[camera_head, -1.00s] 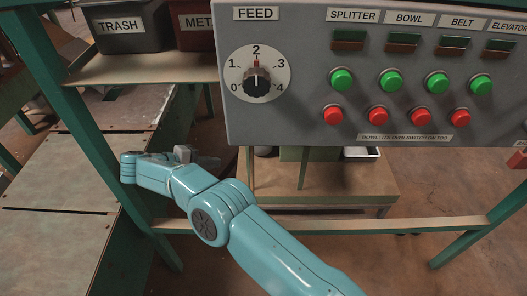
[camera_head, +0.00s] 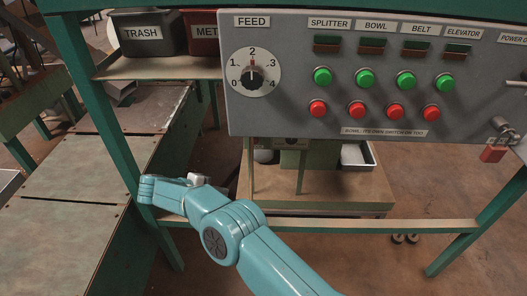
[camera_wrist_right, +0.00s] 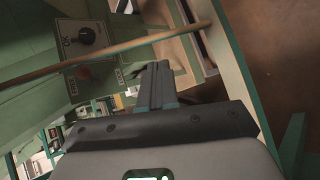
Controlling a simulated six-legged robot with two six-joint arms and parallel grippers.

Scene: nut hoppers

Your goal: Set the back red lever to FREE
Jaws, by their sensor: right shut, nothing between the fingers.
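My left gripper is not in view.
A grey control panel (camera_head: 290,105) has a feed dial (camera_head: 253,72) and green and red buttons. A red hanging piece (camera_head: 492,155) is at its right. Trash bin (camera_head: 145,33) stands upper left. A wooden rail (camera_head: 340,226) crosses below. The wrist view shows a black knob (camera_wrist_right: 87,36).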

